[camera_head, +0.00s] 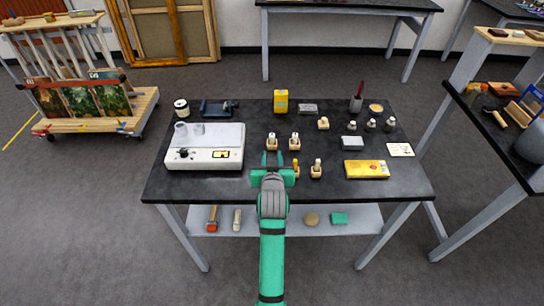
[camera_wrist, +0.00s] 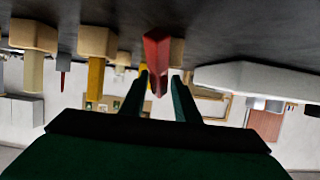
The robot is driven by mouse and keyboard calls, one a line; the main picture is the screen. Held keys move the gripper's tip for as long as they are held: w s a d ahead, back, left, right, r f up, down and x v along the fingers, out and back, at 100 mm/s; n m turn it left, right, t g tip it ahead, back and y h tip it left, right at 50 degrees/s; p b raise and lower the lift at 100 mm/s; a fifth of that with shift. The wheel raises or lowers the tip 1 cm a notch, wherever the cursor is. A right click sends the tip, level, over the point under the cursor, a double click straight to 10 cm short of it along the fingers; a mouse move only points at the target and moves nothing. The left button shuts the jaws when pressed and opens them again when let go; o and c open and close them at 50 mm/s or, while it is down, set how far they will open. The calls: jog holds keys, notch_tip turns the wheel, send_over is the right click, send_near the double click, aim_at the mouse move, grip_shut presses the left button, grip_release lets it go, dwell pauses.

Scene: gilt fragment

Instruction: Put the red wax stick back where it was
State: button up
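The red wax stick (camera_wrist: 156,58) shows in the wrist view in front of my fingertips, in line with the gap between them. Whether the fingers touch it I cannot tell. In the head view my gripper (camera_head: 272,160) reaches over the front part of the black table (camera_head: 350,190), and I cannot make out the wax stick there. In the wrist view, where the table is at the top, my two fingers (camera_wrist: 160,80) stand apart. A wooden block with a yellow stick (camera_wrist: 96,75) is left of the red stick. Another wooden block (camera_wrist: 177,50) is partly hidden behind it.
The white device (camera_head: 205,152) stands left of my gripper. Wooden blocks with pale sticks (camera_head: 294,142) stand beyond it and to its right (camera_head: 316,168). A cup with a red-handled item (camera_head: 357,101) is at the back right.

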jog(key=shift+r, duration=0.15)
jog(key=v, duration=1.2)
